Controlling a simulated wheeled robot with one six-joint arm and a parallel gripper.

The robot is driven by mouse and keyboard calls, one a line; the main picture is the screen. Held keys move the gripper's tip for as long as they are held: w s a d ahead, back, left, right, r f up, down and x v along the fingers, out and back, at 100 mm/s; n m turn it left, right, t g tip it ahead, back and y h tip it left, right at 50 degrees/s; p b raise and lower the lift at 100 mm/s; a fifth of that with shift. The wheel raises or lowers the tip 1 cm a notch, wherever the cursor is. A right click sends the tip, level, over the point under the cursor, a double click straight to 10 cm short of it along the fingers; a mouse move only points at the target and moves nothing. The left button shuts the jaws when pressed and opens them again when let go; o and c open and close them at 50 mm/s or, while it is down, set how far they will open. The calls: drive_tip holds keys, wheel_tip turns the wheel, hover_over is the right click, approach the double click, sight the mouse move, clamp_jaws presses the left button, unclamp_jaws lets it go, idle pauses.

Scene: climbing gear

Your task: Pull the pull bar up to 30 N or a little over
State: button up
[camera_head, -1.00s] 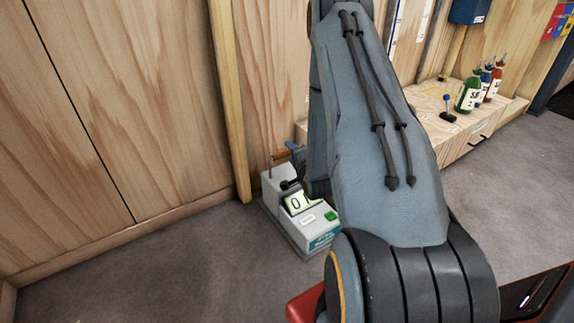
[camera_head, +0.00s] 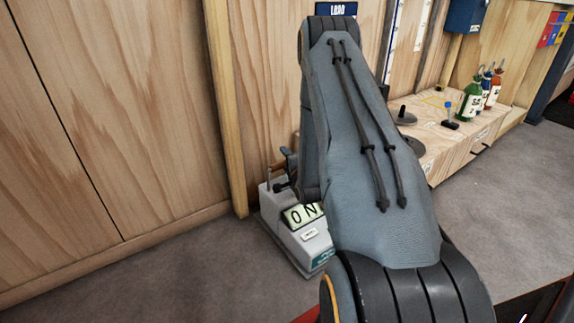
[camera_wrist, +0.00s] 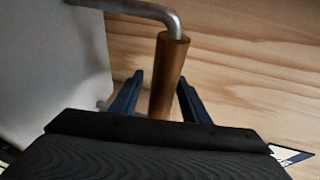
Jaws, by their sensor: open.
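The pull bar has a brown cylindrical grip (camera_wrist: 168,75) on a bent grey metal rod (camera_wrist: 135,8), seen close in the wrist view. My gripper (camera_wrist: 158,100) is open, its two dark blue fingers on either side of the grip's lower part with gaps showing; it does not hold the bar. In the head view the grey load box (camera_head: 308,253) stands on the floor against the wooden wall. Its display (camera_head: 302,215) reads 0 N. My gripper (camera_head: 286,168) is at the box's top, partly hidden by my arm, and the bar there is small and mostly hidden.
A wooden bench (camera_head: 455,150) with several bottles, including a green one (camera_head: 470,103), stands at the right. A wooden post (camera_head: 225,110) rises behind the box. Grey floor (camera_head: 160,275) is clear at left.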

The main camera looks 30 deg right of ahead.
clamp_jaws()
drive_tip(key=shift+w+r+p, duration=0.1)
drive_tip(key=shift+r+p, duration=1.75)
drive_tip(key=shift+r, duration=0.5)
idle(1.2)
drive_tip(key=shift+f, duration=0.1)
idle(0.4)
drive_tip(key=shift+f+b, duration=0.95)
drive_tip(key=shift+f, duration=1.15)
unclamp_jaws()
